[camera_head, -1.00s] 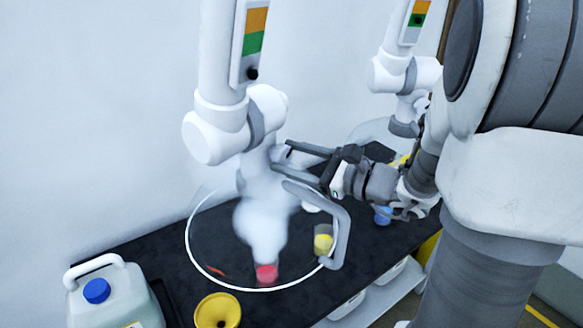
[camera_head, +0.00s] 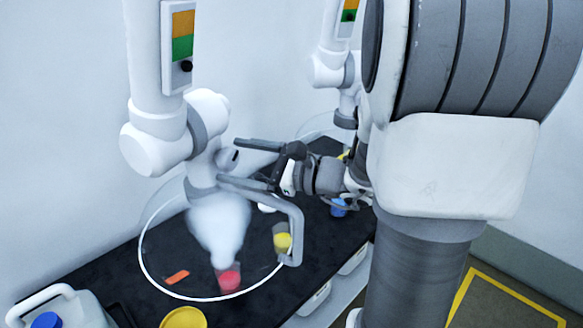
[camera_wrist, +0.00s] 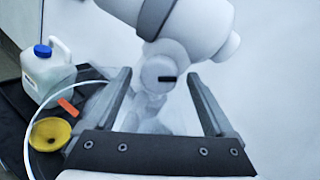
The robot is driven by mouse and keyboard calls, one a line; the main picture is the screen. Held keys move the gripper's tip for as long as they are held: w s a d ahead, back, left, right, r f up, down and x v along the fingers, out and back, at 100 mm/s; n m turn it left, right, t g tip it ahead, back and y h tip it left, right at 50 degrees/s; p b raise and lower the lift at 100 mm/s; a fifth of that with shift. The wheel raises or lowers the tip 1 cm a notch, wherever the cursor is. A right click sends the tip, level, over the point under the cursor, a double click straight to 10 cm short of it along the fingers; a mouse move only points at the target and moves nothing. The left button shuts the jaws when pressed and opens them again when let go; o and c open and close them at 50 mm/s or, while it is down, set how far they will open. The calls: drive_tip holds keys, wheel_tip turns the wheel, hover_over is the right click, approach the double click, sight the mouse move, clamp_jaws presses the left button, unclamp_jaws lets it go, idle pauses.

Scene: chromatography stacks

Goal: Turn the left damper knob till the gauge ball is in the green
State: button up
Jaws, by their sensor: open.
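The left extraction arm carries a gauge (camera_head: 181,50) with orange above green. Its black ball (camera_head: 186,66) sits at the green's lower edge, mostly below it. The left damper knob (camera_wrist: 160,76) is a round pale disc with a black mark; in the wrist view it lies between and just beyond my fingertips. In the head view the knob (camera_head: 228,158) is partly hidden beside my fingers. My gripper (camera_head: 240,162) is open around the knob's place, and the wrist view shows my gripper (camera_wrist: 158,74) with a finger on each side. I cannot tell whether they touch the knob.
A clear round hood (camera_head: 146,262) with a grey handle (camera_head: 298,225) hangs below, over white vapour, a red beaker (camera_head: 229,281) and a yellow one (camera_head: 282,241). A jug (camera_head: 75,310) and yellow funnel (camera_head: 184,318) stand at left. A second extraction arm (camera_head: 330,68) stands behind.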

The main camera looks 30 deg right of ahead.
drive_tip(key=f+b+v, duration=0.1)
drive_tip(key=b+v, duration=0.1)
drive_tip(key=v, duration=1.5)
drive_tip(key=shift+r, duration=0.5)
